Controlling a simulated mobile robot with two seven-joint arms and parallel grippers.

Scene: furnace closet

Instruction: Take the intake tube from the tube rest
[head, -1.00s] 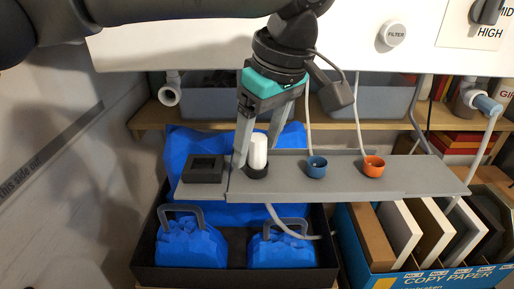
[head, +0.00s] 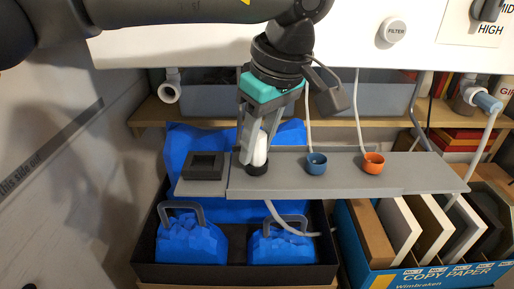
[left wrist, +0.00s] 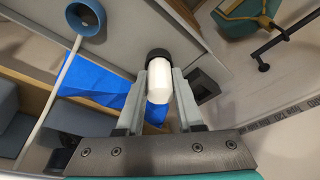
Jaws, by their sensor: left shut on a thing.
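The intake tube, which I take to be the white cylinder (head: 261,150), stands upright in a black ring (head: 257,169) on the grey shelf (head: 400,180). The black ring, which looks like the tube rest, still surrounds its lower end. My left gripper (head: 256,150) comes down from above and is shut on the white cylinder, one finger on each side. In the left wrist view the cylinder (left wrist: 160,82) lies between the two fingers, with the black ring (left wrist: 158,54) at its far end. My right gripper is not in view.
A blue cup (head: 316,165) and an orange cup (head: 373,164) stand to the right on the shelf, with hoses nearby. A dark square tray (head: 204,166) is at the left. Below are a black bin (head: 236,271) with blue blocks and a box of panels (head: 410,281).

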